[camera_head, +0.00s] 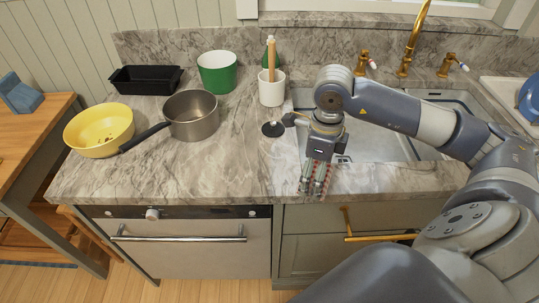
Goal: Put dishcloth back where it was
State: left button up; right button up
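My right gripper (317,190) points down at the front edge of the marble counter, just in front of the sink (375,150). Its fingers look close together, with thin reddish stripes along them. I cannot tell whether these belong to the fingers or to a cloth between them. No dishcloth can be made out clearly anywhere in the view. My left gripper is not in view.
A steel saucepan (193,115), yellow pan (98,130), black tray (146,79), green pot (217,72) and white utensil holder (272,90) stand on the counter (215,170). A gold faucet (412,40) rises behind the sink. Below are an oven (180,250) and drawers with gold handles.

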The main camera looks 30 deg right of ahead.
jog(key=w, duration=0.1)
jog(key=w+p, duration=0.1)
jog(key=w, duration=0.1)
jog(key=w+p, duration=0.1)
jog(key=w, duration=0.1)
jog(key=shift+a, duration=0.35)
jog(key=p, duration=0.3)
send_over(275, 161)
jog(key=s, duration=0.1)
jog(key=shift+f, duration=0.55)
jog(key=shift+w+a, duration=0.1)
jog(key=shift+w, duration=0.55)
notch_tip(275, 161, down, 4)
jog(key=shift+s+r+p, duration=0.15)
jog(key=shift+r+p, duration=0.1)
jog(key=shift+p, duration=0.9)
jog(key=shift+f, duration=0.25)
jog(key=o, duration=0.8)
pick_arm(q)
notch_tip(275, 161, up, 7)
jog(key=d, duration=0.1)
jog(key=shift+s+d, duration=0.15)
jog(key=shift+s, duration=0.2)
pick_arm(e)
jog(key=shift+o, duration=0.2)
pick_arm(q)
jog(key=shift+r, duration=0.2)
